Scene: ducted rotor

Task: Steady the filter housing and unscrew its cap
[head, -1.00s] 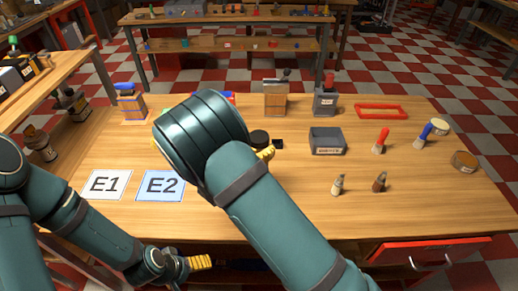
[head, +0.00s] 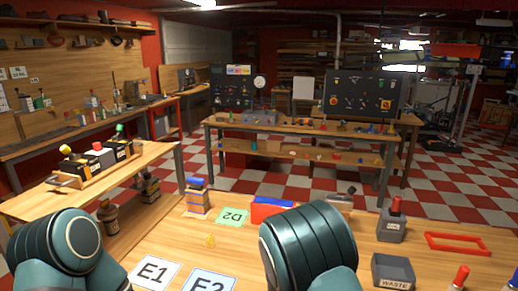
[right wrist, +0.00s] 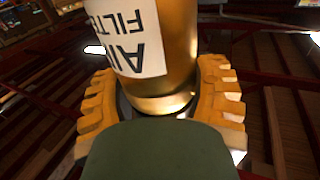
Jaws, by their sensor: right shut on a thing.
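The air filter housing (right wrist: 178,45) is a brass-coloured cylinder with a white label, upside down in the right wrist view. The exact contact is partly hidden by the green part. In the head view the housing and right gripper do not show; my right arm covers the front middle. My left gripper is out of view.
Cards E1 (head: 153,273), E2 (head: 209,281) and green D2 (head: 232,217) lie on the wooden bench. A waste bin (head: 392,271), a red frame (head: 457,244) and a grey block (head: 391,226) stand right. A side shelf (head: 62,195) is left. A control-panel bench (head: 315,133) stands behind.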

